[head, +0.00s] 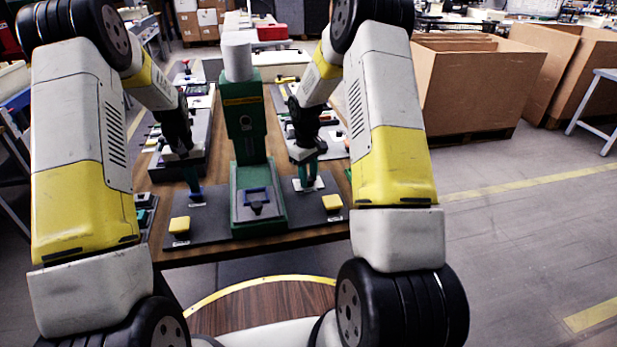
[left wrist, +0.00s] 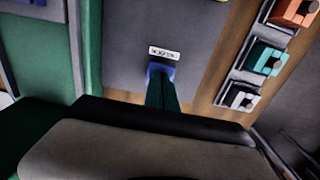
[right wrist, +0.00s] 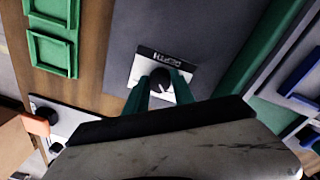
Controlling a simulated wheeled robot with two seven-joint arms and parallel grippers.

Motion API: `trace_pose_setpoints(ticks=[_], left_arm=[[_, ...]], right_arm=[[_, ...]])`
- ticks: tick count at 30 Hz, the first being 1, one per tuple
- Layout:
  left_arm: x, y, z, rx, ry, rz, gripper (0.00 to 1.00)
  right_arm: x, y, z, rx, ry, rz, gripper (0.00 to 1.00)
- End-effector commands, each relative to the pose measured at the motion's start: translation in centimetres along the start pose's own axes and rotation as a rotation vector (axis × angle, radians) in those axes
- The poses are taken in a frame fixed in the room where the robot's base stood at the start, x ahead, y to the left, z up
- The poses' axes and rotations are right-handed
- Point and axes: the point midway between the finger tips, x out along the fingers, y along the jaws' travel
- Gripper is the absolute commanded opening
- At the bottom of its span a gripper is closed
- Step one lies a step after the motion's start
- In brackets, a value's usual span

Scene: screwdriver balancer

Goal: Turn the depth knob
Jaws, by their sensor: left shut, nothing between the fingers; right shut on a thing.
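The depth knob (right wrist: 161,78) is a round black knob with a white pointer line, on a white plate (right wrist: 143,62) marked "DEPTH". In the head view its plate (head: 316,184) lies on the grey panel right of the green machine (head: 243,130). My right gripper (right wrist: 162,82) has its teal fingers on both sides of the knob, shut on it. It also shows in the head view (head: 308,180), where it hides most of the knob. My left gripper (left wrist: 161,82) is shut and empty, at a blue part (left wrist: 156,70) beside a small label; I cannot tell whether they touch.
Green trays (right wrist: 52,45) and several small coloured pieces (left wrist: 265,60) lie beside the panels.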

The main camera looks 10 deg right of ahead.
Motion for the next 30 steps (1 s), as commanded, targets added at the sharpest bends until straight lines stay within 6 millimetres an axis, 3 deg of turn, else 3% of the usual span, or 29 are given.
trace_pose_setpoints(ticks=[17,18,21,30], left_arm=[[0.09,0.02,0.07,0.0,-0.002,0.0,0.0],[0.09,0.02,0.07,0.0,-0.002,0.0,0.0],[0.09,0.02,0.07,0.0,-0.002,0.0,0.0],[0.1,0.02,0.07,0.0,-0.002,0.0,0.0]], right_arm=[[-0.05,0.08,0.01,-0.035,0.002,0.001,0.0],[-0.05,0.08,0.01,-0.035,0.002,0.001,0.32],[-0.05,0.07,0.01,-0.035,0.002,0.001,0.52],[-0.05,0.04,0.0,-0.034,0.002,0.001,0.52]])
